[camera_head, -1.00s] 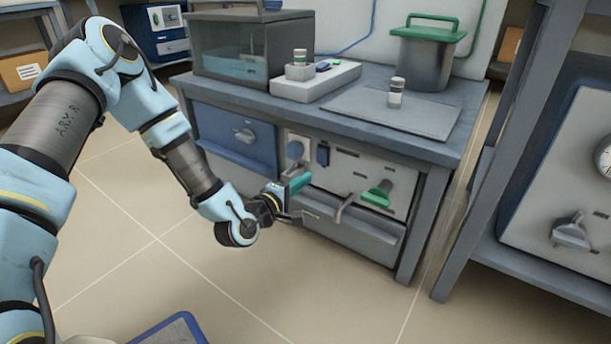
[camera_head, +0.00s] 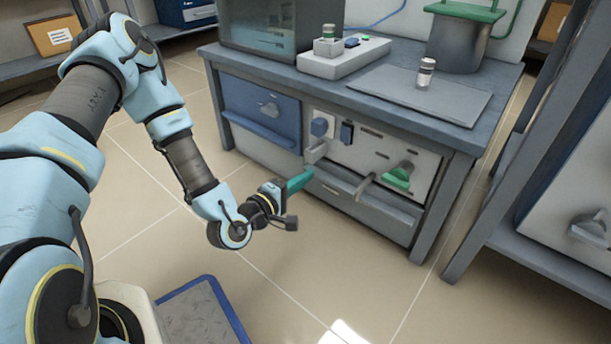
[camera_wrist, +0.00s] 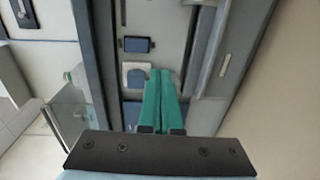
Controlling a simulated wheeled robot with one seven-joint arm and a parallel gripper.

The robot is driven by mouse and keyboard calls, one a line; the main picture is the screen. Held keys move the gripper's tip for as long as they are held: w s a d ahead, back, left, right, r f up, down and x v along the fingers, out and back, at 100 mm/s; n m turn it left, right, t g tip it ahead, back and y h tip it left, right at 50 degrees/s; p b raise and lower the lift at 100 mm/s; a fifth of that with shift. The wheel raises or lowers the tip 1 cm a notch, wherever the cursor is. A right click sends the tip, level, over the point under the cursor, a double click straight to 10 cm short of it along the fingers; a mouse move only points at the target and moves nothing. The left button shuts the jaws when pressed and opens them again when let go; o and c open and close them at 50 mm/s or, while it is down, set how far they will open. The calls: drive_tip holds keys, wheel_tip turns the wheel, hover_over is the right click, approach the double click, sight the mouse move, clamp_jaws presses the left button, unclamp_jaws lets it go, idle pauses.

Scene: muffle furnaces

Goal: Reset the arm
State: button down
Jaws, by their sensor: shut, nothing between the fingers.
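My gripper (camera_head: 300,180) has teal fingers and is held in front of the bench's front panel, in the middle of the head view. In the wrist view my gripper (camera_wrist: 160,75) shows its two teal fingers side by side, shut with nothing between them. I cannot tell whether the fingertips touch anything. My arm reaches in from the left, bent at the elbow.
The bench (camera_head: 480,105) carries a glass-sided tank (camera_head: 262,32), a white device (camera_head: 345,60), a small vial (camera_head: 426,72) on a flat plate and a green-lidded pot (camera_head: 458,42). A green handle (camera_head: 398,177) and a bar handle stick out in front. A grey unit (camera_head: 570,200) stands at right.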

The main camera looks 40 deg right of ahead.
drive_tip(key=w+a+r+m+y+p, duration=0.2)
drive_tip(key=w+a+r+m+y, duration=0.15)
drive_tip(key=w+a, duration=0.35)
drive_tip(key=w+a+r+m+y+p, duration=0.2)
drive_tip(key=w+a+y+p, duration=0.1)
drive_tip(key=w+a+y, duration=0.3)
drive_tip(key=a+r+y+p, duration=0.25)
drive_tip(key=a+r, duration=0.45)
drive_tip(key=a, duration=0.4)
drive_tip(key=a+r+y+p, duration=0.1)
drive_tip(key=a+r+y, duration=0.2)
drive_tip(key=a+r, duration=0.5)
drive_tip(key=s+a+r+n+g+y+p, duration=0.1)
drive_tip(key=s+a+r+n+g+p, duration=0.15)
drive_tip(key=s+a+r, duration=0.55)
wheel_tip(320, 180, up, 36)
drive_tip(key=w+m+p, duration=0.1)
drive_tip(key=p, duration=3.6)
drive_tip(key=shift+w+a+p, duration=0.15)
drive_tip(key=shift+a+p, duration=0.15)
drive_tip(key=shift+a, duration=0.05)
